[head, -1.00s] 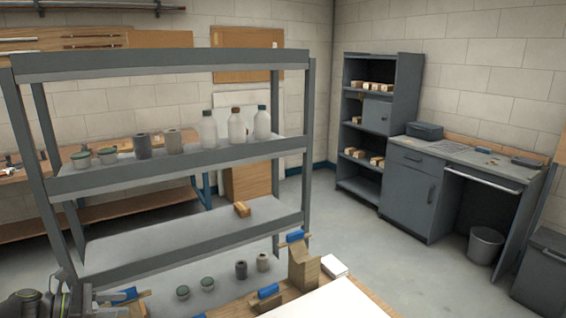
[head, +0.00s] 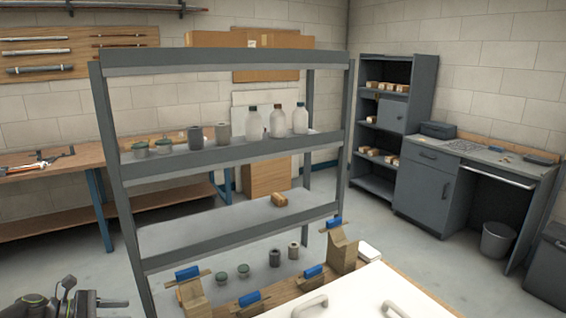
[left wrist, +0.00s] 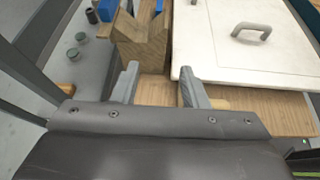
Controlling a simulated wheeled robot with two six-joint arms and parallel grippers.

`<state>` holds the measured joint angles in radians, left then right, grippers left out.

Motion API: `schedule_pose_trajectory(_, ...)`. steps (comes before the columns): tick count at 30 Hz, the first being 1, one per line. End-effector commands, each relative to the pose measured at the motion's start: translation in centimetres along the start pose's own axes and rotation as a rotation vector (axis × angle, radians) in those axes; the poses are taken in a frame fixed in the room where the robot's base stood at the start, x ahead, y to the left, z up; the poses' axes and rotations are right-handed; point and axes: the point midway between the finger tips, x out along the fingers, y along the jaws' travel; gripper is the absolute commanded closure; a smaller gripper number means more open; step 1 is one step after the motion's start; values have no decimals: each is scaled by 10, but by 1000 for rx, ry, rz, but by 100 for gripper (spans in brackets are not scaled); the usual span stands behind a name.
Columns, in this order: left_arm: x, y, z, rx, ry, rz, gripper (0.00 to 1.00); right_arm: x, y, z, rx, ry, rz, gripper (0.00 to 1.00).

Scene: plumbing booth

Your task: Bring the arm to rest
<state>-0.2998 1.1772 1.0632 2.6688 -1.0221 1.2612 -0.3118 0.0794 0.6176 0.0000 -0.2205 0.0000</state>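My left gripper (left wrist: 158,88) shows in the left wrist view with its two grey fingers apart and nothing between them. It is over the light wooden bench top, close to a notched wooden block (left wrist: 140,50) and the edge of a white board (left wrist: 215,65). In the head view, part of my left arm (head: 65,300) shows dark at the bottom left corner; its fingers cannot be made out clearly there. My right arm and gripper are in neither view.
A grey shelf rack (head: 230,155) stands ahead, holding bottles and small pots. Wooden blocks with blue parts (head: 250,298) line the bench beside the white board (head: 345,300), which has grey handles. A grey cabinet (head: 427,195) stands at the right. Open floor lies between.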

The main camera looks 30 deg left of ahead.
Motion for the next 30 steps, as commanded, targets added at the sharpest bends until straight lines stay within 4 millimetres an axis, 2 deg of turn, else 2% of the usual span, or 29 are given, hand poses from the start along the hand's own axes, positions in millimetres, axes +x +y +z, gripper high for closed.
schedule_pose_trajectory(4, 6, -7, -34, 50, 65, 10, 60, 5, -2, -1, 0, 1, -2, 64)
schedule_pose_trajectory(11, 15, -24, -101, 162, 205, 13, 60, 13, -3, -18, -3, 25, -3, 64)
schedule_pose_trajectory(14, 21, -37, -141, 234, 288, 3, 60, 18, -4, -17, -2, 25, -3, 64)
schedule_pose_trajectory(16, 24, -50, -175, 296, 359, -12, 60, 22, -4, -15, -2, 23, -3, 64)
schedule_pose_trajectory(21, 35, -94, -271, 506, 562, -100, 60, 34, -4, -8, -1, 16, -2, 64)
schedule_pose_trajectory(24, 39, -124, -322, 645, 670, -180, 60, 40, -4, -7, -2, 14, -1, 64)
schedule_pose_trajectory(30, 51, -191, -407, 940, 829, -396, 60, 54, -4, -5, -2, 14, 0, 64)
